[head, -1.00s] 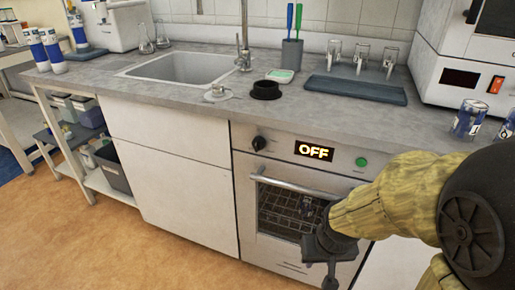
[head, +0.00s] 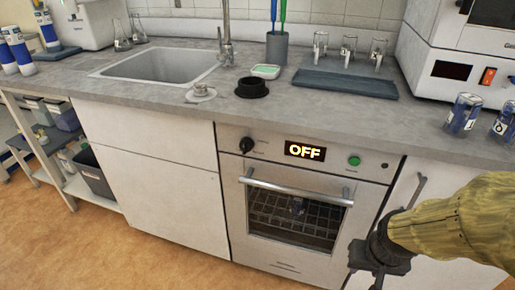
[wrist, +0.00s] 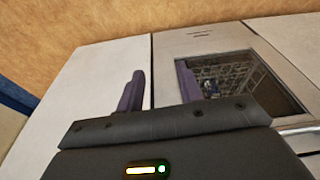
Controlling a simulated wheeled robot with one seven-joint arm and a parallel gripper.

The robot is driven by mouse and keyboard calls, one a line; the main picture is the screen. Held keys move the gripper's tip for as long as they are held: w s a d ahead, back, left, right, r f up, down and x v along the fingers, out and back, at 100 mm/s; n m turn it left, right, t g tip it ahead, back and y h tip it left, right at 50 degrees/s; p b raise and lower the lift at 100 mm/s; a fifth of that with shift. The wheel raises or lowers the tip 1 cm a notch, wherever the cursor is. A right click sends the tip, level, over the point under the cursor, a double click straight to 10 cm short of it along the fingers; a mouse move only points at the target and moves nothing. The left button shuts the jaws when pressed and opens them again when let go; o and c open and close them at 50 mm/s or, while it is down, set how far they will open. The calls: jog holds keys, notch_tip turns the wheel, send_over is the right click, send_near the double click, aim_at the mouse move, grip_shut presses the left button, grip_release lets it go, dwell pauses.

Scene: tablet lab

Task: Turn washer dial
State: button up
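The washer (head: 224,180) is a steel front-loading unit under the counter. Its dial is a black knob (head: 246,145) at the left of the control panel, with a display (head: 305,151) reading OFF to its right. The dial is in plain sight in the head view and not visible in the wrist view. My gripper (head: 366,280) is low, to the right of the washer door and well away from the dial. In the wrist view its two purple fingers (wrist: 160,90) stand apart with nothing between them, and the washer window (wrist: 225,75) shows behind.
A handle bar (head: 296,187) crosses the top of the washer door, below the dial. A green button (head: 354,160) sits right of the display. The counter edge (head: 160,110) overhangs above. The space before the dial is clear.

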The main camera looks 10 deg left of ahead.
jog(key=o, duration=0.3)
jog(key=shift+o, duration=0.7)
jog(key=shift+w+a, duration=0.2)
jog(key=w+a+r+n+t+y, duration=0.15)
jog(key=w+a+t, duration=0.35)
jog(key=a, duration=0.6)
jog(key=w+a+r+t+y, duration=0.1)
jog(key=w+a+r+t, duration=0.2)
jog(key=w+a, duration=0.55)
jog(key=s+a+r+t+h+p, duration=0.1)
jog(key=s+a+r+t+h, duration=0.2)
jog(key=s+a+r+t, duration=0.4)
jog(key=s+a+r, duration=0.1)
jog(key=s+a, duration=0.3)
jog(key=a, duration=0.3)
jog(key=shift+s, duration=0.2)
jog(key=shift+f+n, duration=0.1)
jog(key=shift+n, duration=0.15)
